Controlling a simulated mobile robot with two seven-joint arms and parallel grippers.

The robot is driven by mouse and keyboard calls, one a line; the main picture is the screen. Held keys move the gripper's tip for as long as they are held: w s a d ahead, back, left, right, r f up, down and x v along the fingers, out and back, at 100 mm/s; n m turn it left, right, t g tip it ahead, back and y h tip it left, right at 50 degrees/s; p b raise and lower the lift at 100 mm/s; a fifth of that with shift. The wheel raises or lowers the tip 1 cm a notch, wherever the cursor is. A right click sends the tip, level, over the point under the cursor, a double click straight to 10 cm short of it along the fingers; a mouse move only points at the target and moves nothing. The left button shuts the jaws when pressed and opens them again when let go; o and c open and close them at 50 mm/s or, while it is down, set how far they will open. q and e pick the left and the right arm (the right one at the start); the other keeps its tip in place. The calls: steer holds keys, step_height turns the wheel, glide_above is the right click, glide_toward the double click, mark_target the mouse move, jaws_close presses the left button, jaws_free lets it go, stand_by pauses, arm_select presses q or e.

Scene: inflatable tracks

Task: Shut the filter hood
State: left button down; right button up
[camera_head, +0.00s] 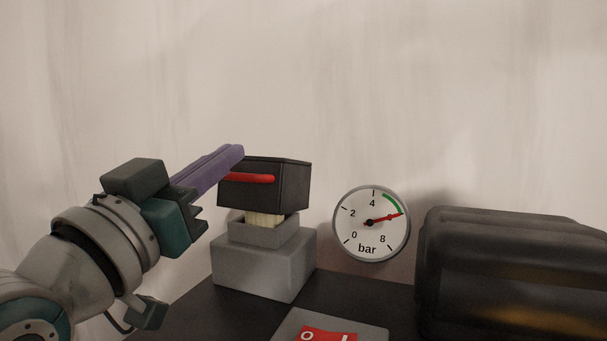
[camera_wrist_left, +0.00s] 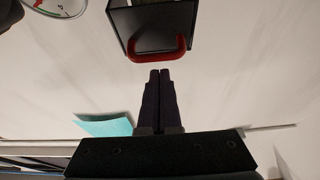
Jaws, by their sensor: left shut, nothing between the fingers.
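The filter hood (camera_head: 290,187) is a dark box with a red bar handle (camera_head: 252,178) on its front. It sits above a grey filter base (camera_head: 265,265), with a cream filter (camera_head: 264,219) showing in the gap between them. My left gripper (camera_head: 239,151) has its purple fingers together and empty, at the hood's upper left edge in the head view. In the left wrist view the closed fingertips (camera_wrist_left: 160,73) point at the red handle (camera_wrist_left: 158,54) and the hood (camera_wrist_left: 150,22), with a small gap to the handle. My right gripper is out of view.
A round pressure gauge (camera_head: 371,223) stands to the right of the base, its needle near the green band's end. A large dark ribbed cylinder (camera_head: 510,270) fills the right side. A grey panel with a red switch (camera_head: 328,334) lies in front. The wall behind is plain.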

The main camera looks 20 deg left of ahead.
arm_select(q)
steer(key=shift+f, duration=0.45)
steer(key=f+b, duration=0.1)
steer(key=s+f+t+b, duration=0.1)
steer(key=b, duration=0.1)
steer(key=f+b, duration=0.1)
steer(key=shift+s+f, duration=0.3)
